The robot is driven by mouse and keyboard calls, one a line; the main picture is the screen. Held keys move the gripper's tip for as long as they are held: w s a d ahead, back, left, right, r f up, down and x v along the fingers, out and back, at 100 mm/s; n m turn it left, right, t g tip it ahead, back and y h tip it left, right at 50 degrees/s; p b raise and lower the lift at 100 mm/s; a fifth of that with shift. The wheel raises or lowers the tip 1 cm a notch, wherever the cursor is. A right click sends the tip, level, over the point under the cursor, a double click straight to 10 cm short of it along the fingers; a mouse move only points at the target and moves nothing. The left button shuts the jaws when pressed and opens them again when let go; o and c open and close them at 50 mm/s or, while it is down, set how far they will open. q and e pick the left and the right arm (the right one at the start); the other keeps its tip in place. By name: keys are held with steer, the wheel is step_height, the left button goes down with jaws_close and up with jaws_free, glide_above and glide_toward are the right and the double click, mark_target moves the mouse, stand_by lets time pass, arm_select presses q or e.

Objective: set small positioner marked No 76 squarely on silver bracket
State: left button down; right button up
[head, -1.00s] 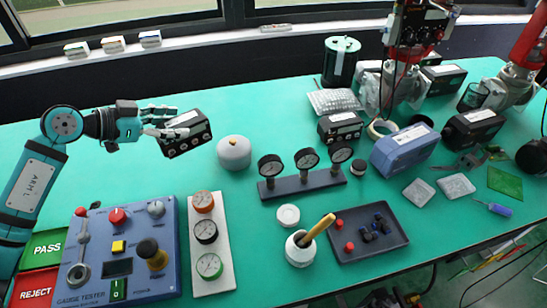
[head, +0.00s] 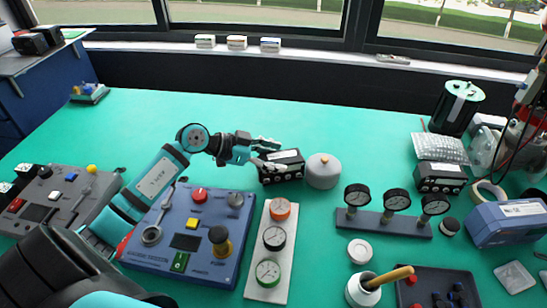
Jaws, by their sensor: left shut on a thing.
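A small black positioner (head: 281,166) with a pale label is at my left gripper (head: 268,153), in the middle of the head view. The gripper is shut on its left end, and the fingers cover part of it. The mark on the label is too small to read. I cannot tell whether the positioner touches the green bench. Another black positioner (head: 440,178) stands at the right. I cannot make out a silver bracket; part of a valve assembly (head: 518,140) shows at the right edge. My right gripper is not in view.
A grey domed canister (head: 323,171) is close right of the held positioner. A blue gauge tester (head: 187,235) and a gauge panel (head: 270,252) lie in front. A gauge stand (head: 384,223) is to the right. The green bench (head: 260,110) behind the gripper is clear.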

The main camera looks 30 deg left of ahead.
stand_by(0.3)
arm_select(q)
steer(key=c, duration=0.7)
jaws_free()
steer(key=o, duration=0.3)
